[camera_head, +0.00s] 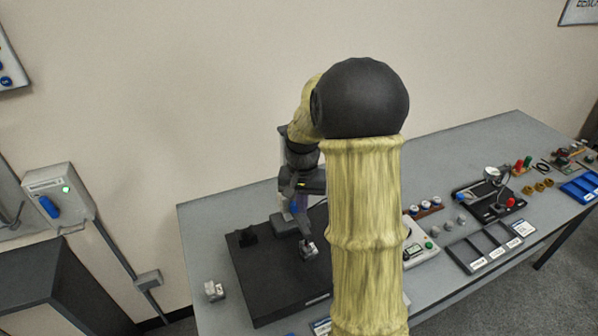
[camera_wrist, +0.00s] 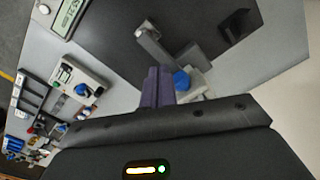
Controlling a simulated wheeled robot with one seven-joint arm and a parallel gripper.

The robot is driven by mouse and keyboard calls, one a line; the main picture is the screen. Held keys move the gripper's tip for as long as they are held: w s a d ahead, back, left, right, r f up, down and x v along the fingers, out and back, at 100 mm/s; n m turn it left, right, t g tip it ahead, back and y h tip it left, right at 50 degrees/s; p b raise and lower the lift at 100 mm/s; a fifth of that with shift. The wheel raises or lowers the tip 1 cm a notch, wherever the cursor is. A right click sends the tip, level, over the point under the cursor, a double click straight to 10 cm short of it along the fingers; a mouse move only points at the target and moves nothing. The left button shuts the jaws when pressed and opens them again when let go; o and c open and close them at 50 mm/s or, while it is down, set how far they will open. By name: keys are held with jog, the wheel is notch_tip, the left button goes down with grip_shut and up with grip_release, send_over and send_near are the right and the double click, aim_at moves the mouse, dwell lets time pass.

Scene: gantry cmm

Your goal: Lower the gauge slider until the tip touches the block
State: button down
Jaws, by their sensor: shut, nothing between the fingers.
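My gripper (camera_wrist: 158,72) is shut and empty; its dark purple fingers point at the gauge. A blue knob (camera_wrist: 181,81) sits just right of the fingertips in the wrist view, close to them; I cannot tell whether they touch. A pale grey part (camera_wrist: 197,84) lies behind the knob. A grey bar with a light end (camera_wrist: 147,31) stretches away above the dark plate. In the head view the blue knob (camera_head: 294,208) shows below my wrist, and a small metal block-like piece (camera_head: 308,249) is near it. The gap between tip and block cannot be made out.
The gauge stands over a black base plate (camera_head: 262,292) on a grey table (camera_head: 204,240). A small black piece (camera_head: 248,234) is on the plate. A display unit (camera_head: 420,245), trays (camera_head: 482,248) and small parts lie to the right. My arm hides the middle.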

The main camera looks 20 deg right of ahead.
notch_tip(320, 180, up, 2)
jog(key=shift+r+p, duration=0.25)
jog(key=shift+p, duration=0.65)
jog(key=s+a+n+t, duration=0.2)
jog(key=s+a+n, duration=0.4)
jog(key=s+a, duration=0.4)
jog(key=s, duration=0.4)
jog(key=shift+s+r+t, duration=0.15)
jog(key=shift+r+t, duration=0.15)
jog(key=shift+d, duration=0.1)
